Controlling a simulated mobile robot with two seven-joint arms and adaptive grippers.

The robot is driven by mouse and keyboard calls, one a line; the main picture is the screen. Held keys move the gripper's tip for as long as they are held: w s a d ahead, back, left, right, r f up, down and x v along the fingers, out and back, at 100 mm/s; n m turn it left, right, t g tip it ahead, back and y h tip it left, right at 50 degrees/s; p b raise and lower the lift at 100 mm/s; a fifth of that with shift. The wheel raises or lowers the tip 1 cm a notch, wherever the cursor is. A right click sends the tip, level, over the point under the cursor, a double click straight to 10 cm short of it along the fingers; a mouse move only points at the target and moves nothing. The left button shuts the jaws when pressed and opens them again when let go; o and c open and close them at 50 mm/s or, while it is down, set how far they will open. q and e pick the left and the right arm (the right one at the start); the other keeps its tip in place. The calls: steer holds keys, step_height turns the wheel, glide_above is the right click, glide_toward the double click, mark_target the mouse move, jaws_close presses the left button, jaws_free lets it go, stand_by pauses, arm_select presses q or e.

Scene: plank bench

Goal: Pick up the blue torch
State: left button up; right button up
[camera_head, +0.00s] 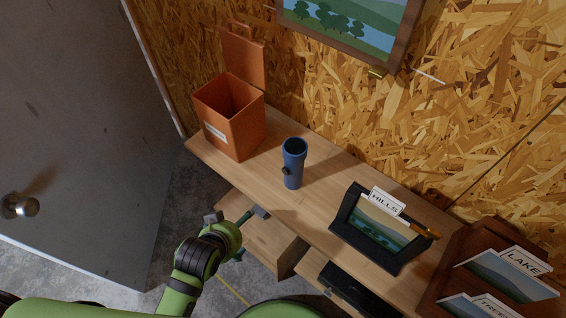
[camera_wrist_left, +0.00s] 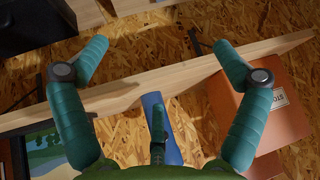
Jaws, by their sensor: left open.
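The blue torch (camera_head: 293,165) stands upright on the wooden bench top (camera_head: 330,185), between the orange bin and a black picture frame. In the left wrist view the torch (camera_wrist_left: 161,128) shows between my two teal fingers, partly hidden at its lower end by my own wrist. My left gripper (camera_head: 250,233) is open and empty, in front of the bench's near edge and left of the torch, apart from it. Its fingers (camera_wrist_left: 160,46) spread wide in the left wrist view. My right gripper is not in view.
An orange bin (camera_head: 235,130) with its lid up stands left of the torch. A black frame with a "HILLS" card (camera_head: 382,232) stands to the right. A wooden rack (camera_head: 460,250) holds more pictures at far right. An open drawer (camera_head: 268,248) juts out below the bench.

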mark_target(295, 170)
arm_select(q)
steer(key=w+d+r+t+h, duration=0.1)
steer(key=w+d+r+t, duration=0.1)
steer(key=w+d+r, duration=0.1)
steer(key=w+d+r+m+t+h, duration=0.1)
steer(key=w+d+r, duration=0.1)
steer(key=d, duration=0.3)
steer(key=w+d+r+t+h, duration=0.1)
steer(key=w+d+r+t, duration=0.1)
steer(key=w+d+r, duration=0.1)
steer(key=shift+w+d+r+m+t+h, duration=0.15)
steer(key=shift+d+r+m, duration=0.1)
steer(key=shift+r, duration=0.2)
steer(key=shift+w+d+r+m+t+h, duration=0.15)
steer(key=shift+d+r, duration=0.05)
steer(key=shift+r, duration=0.2)
steer(key=shift+p+x, duration=0.45)
steer(key=shift+x, duration=0.6)
steer(key=p+x, duration=0.1)
steer(key=x, duration=0.4)
steer(key=shift+r, duration=0.1)
steer(key=shift+s, duration=0.1)
steer(key=c, duration=1.4)
